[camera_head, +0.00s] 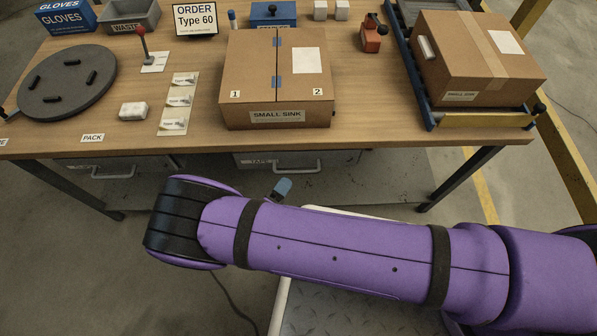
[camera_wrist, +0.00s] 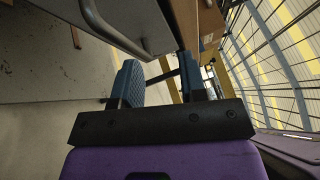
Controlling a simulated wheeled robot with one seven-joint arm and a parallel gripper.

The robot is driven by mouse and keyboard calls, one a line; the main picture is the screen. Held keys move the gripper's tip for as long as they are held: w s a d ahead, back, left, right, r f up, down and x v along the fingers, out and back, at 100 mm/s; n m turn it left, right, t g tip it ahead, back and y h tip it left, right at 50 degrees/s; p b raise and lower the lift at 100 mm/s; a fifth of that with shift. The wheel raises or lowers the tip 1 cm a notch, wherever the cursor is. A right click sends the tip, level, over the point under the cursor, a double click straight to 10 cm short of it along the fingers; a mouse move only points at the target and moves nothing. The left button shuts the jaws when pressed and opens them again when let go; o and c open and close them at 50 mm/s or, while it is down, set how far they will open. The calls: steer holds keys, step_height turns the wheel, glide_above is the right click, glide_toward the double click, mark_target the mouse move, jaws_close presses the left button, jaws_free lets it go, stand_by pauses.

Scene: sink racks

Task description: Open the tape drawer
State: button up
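Two grey drawers hang under the table, both looking shut: a left drawer (camera_head: 130,163) and a right drawer (camera_head: 335,159). Each has a bar handle, the left handle (camera_head: 112,173) and the right handle (camera_head: 291,169). My gripper (camera_head: 283,188) shows only a blue-grey fingertip, just below the right handle in the picture. In the wrist view my gripper (camera_wrist: 158,80) is open and empty. A drawer handle (camera_wrist: 112,32) lies ahead, up and left of the fingers, not visibly gripped.
The tabletop carries a small-sink carton (camera_head: 250,75), a black turntable (camera_head: 40,90), a waste bin (camera_head: 128,16) and a second carton in a rack (camera_head: 445,70). A table leg (camera_head: 455,180) stands right of the drawers. The floor before the left drawer is open.

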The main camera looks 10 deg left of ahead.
mark_target(298, 171)
steer(key=s+d+f+n+t+y, duration=0.1)
steer(key=s+f+n+t+y, duration=0.15)
steer(key=f+n, duration=0.2)
steer(key=shift+m+g+y, duration=0.25)
steer(key=shift+g+y, duration=0.1)
steer(key=shift+y, duration=0.1)
steer(key=x, duration=1)
steer(key=shift+f, duration=0.3)
steer(key=shift+c, duration=0.2)
jaws_close()
